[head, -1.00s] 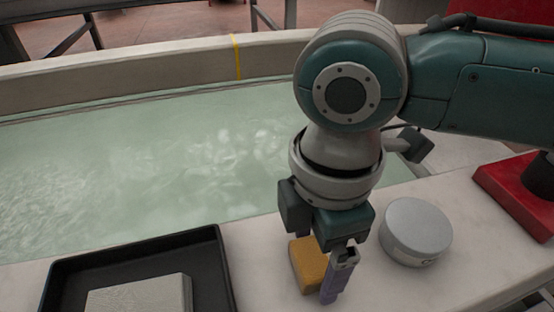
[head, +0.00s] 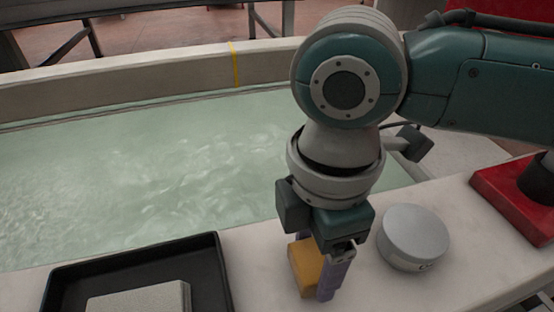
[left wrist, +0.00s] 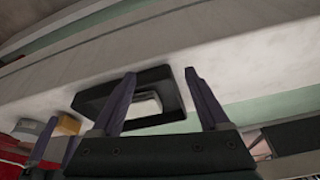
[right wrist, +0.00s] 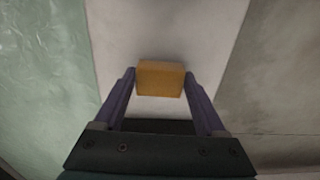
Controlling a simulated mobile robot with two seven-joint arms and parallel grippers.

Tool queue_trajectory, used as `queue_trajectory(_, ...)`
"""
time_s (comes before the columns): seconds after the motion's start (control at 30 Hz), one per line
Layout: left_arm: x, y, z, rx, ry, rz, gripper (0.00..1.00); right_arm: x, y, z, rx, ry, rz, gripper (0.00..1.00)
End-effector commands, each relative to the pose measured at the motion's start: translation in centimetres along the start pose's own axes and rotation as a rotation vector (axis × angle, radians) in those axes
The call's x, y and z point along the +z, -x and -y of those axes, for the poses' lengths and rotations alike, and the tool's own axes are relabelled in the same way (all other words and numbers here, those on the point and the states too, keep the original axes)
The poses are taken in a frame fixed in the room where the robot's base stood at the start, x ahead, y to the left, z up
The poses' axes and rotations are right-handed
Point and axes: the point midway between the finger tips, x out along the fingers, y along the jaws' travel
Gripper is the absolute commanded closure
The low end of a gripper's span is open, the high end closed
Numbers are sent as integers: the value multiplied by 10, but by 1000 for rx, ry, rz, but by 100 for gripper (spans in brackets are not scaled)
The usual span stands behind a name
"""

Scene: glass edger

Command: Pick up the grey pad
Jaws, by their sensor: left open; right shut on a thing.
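The grey pad (head: 140,298) lies in the black tray (head: 222,275) at the lower left of the head view, cut off by the bottom edge. In the left wrist view the pad (left wrist: 146,104) shows pale inside the tray, between and beyond my left gripper's fingers. My left gripper (left wrist: 160,76) is open and empty; it is outside the head view. My right gripper (head: 320,272) points down on the ledge, shut on a yellow-orange block (head: 305,268). The block (right wrist: 160,78) sits between its fingertips in the right wrist view.
A round grey tin (head: 414,238) stands on the pale ledge right of my right gripper. A red object (head: 510,195) is farther right. A water-filled trough (head: 140,170) lies behind the ledge. The ledge between tray and block is clear.

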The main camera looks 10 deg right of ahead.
Motion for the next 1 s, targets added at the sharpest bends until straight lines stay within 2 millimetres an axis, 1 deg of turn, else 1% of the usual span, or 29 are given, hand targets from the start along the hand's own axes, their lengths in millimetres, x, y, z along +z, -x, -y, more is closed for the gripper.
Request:
queue_trajectory(0.03, -2, 6, 0, 0, 0, 0, 22, 0, 10, -1, 3, 1, -2, 87)
queue_trajectory(0.17, -6, 18, 1, 0, 0, 0, 22, 0, 39, -1, 4, 0, -2, 87)
queue_trajectory(0.4, -15, 47, 2, 0, 0, 0, 22, 0, 115, -1, 6, 2, -3, 87)
queue_trajectory(0.5, -18, 55, 2, 0, 0, 0, 22, 0, 141, -1, 4, 1, -1, 87)
queue_trajectory(0.6, -20, 61, 2, 0, 0, 0, 22, 0, 163, -1, 4, 0, -2, 87)
queue_trajectory(0.77, -22, 68, 2, 0, 0, -1, 22, 0, 186, -1, 3, -5, -1, 87)
queue_trajectory(0.83, -24, 76, 3, 0, 0, -1, 22, 2, 199, -2, 3, -30, 0, 87)
queue_trajectory(0.87, -26, 81, 3, 0, 0, 0, 22, 3, 207, -2, 3, -51, 1, 87)
queue_trajectory(0.97, -33, 104, 4, 0, 0, 0, 22, 10, 241, -6, 7, -165, 7, 87)
queue_trajectory(1.0, -37, 116, 4, 0, 0, 0, 22, 14, 259, -8, 7, -231, 9, 87)
